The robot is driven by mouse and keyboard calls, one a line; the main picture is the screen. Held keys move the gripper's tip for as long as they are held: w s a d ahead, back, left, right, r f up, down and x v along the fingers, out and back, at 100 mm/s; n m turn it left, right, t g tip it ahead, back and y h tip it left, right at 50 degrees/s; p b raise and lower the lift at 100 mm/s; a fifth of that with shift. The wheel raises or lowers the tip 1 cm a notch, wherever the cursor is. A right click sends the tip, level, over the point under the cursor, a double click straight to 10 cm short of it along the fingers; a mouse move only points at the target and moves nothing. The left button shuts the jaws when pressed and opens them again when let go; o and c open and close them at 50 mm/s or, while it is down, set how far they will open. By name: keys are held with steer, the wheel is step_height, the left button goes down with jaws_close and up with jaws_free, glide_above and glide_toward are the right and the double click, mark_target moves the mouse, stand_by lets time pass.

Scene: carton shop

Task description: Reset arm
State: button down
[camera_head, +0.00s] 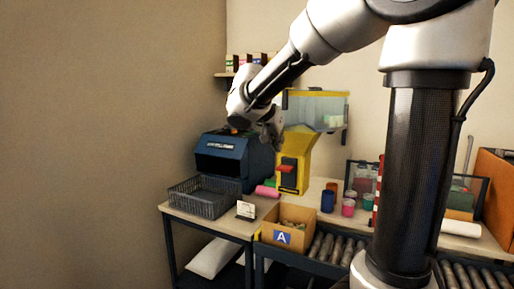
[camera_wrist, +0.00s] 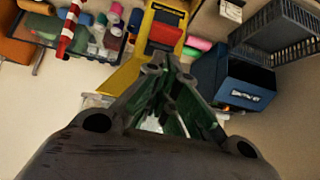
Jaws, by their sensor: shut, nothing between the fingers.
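My gripper (camera_head: 272,136) hangs from the end of my raised arm in the head view, in front of the wall and near the top of the blue machine and the yellow dispenser. In the wrist view my gripper (camera_wrist: 160,68) has its fingers drawn together, with nothing visible between them. The wrist picture is turned over, so the bench things show along its top. My gripper appears apart from the bench things.
A blue machine (camera_head: 221,158) and a yellow dispenser (camera_head: 294,160) stand at the back of the bench. A dark basket (camera_head: 203,198), a carton marked A (camera_head: 289,226), several cups (camera_head: 328,201) and a roller conveyor (camera_head: 331,248) are in front. The left wall side is clear.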

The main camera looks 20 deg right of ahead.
steer(key=s+a+f+n+y, duration=0.1)
steer(key=s+f+n+y, duration=0.1)
steer(key=s, duration=0.7)
steer(key=s+a+f+n+y, duration=0.1)
steer(key=s+f+n+y, duration=0.1)
steer(key=s+n, duration=0.3)
steer(key=s+a+f+n+g+y, duration=0.1)
steer(key=s+f+n+y, duration=0.2)
steer(key=s, duration=0.9)
steer(key=shift+s+f, duration=0.35)
steer(key=shift+f, duration=0.25)
steer(key=shift+a, duration=0.1)
stand_by(1.5)
